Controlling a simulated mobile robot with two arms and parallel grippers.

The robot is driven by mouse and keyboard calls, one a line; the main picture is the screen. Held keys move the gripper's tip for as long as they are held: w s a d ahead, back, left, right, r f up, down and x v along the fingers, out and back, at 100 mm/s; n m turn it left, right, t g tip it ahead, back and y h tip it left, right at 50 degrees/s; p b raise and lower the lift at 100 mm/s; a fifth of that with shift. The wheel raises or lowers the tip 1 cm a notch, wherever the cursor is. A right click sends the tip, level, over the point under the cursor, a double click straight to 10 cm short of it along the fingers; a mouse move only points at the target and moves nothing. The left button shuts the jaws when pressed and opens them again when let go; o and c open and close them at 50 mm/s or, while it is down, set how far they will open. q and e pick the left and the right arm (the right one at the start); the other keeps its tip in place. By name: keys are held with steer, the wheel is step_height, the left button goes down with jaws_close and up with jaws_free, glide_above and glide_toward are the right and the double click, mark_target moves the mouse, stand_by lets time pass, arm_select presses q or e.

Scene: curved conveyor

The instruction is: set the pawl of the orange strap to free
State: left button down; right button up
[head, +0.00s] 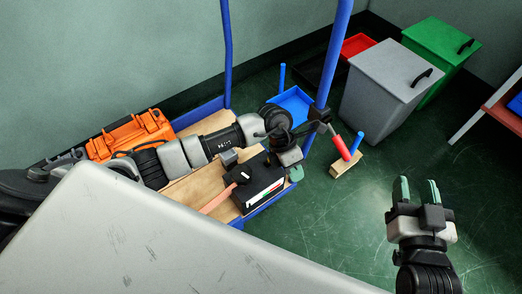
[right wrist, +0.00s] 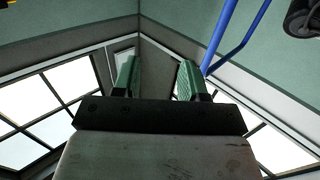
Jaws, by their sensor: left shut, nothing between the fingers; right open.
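A salmon-orange strip (head: 217,199), which looks like the orange strap, lies against the near left side of a black box (head: 257,187) on the wooden cart deck (head: 204,180). I cannot make out its pawl. My left gripper (head: 295,172) is shut and empty at the right end of the black box, beside the deck's edge; whether it touches the box is unclear. My right gripper (head: 419,190) is open and empty above the green floor. Its two green fingers show apart in the right wrist view (right wrist: 158,80), with nothing between them.
An orange case (head: 131,134) stands on the deck behind my left arm. A blue post (head: 331,58) carries a black clamp with a red handle (head: 341,147). Grey (head: 380,95) and green (head: 436,45) bins stand behind. A grey panel (head: 170,245) fills the near left.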

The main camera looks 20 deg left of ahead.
arm_select(q)
steer(key=a+n+t+h, duration=0.4)
steer(key=a+n+t, duration=0.3)
steer(key=a+n, duration=1.2)
steer(key=w+d+f+m+b, duration=0.1)
steer(key=w+d+f+m, duration=0.1)
steer(key=f, duration=0.1)
steer(key=w+d+f+m+b, duration=0.2)
steer(key=w+d+f, duration=0.1)
steer(key=shift+d, duration=0.35)
steer(key=shift+w+d+b, duration=0.25)
steer(key=shift+d+b, duration=0.15)
steer(key=shift+d, duration=0.15)
arm_select(e)
steer(key=s+r+t+y, duration=0.3)
steer(key=s+r+t, duration=0.1)
steer(key=r+t, duration=0.5)
steer(key=shift+a+r+t+y, duration=0.25)
steer(key=shift+a+t+y, duration=0.05)
steer(key=shift+a, duration=0.05)
steer(key=shift+s, duration=0.1)
